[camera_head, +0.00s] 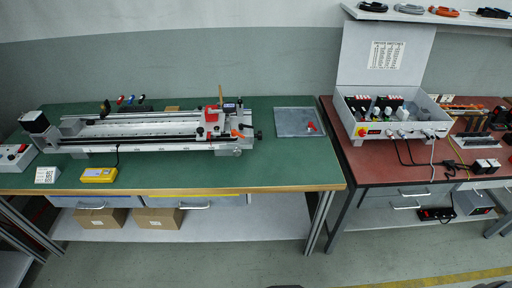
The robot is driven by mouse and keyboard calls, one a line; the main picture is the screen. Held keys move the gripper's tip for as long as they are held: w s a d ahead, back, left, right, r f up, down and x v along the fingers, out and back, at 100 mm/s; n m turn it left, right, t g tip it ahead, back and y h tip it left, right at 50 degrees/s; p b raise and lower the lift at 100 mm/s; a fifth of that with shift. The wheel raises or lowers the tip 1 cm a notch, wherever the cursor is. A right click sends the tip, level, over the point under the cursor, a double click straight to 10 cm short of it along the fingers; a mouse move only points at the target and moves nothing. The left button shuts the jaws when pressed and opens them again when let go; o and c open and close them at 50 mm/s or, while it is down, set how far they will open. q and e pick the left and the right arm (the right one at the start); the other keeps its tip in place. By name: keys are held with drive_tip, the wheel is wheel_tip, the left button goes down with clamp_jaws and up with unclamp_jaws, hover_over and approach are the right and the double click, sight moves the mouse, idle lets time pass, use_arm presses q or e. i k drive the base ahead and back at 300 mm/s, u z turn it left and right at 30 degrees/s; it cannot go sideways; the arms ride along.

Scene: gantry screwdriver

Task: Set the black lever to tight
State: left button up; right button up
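The long gantry machine (130,143) lies along the green-topped bench (270,170), with a red and silver carriage (212,124) near its right end. Small handles stand at its back: a red one (120,99), a blue one (131,98) and a black one (141,97). Another dark upright piece (105,107) stands left of them. A black knob (258,134) is at the right end. Which black part is the lever, and its setting, are too small to tell. Neither of my grippers is in view.
A grey tray (290,122) with a small red item lies right of the machine. A yellow device (99,174) and a white label block (47,174) lie in front. A red-brown bench (365,165) with an electrical box (385,124) stands right.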

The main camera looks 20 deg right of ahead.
sight(241, 126)
drive_tip(key=u, duration=0.6)
drive_tip(key=i, duration=1)
drive_tip(key=z, duration=0.6)
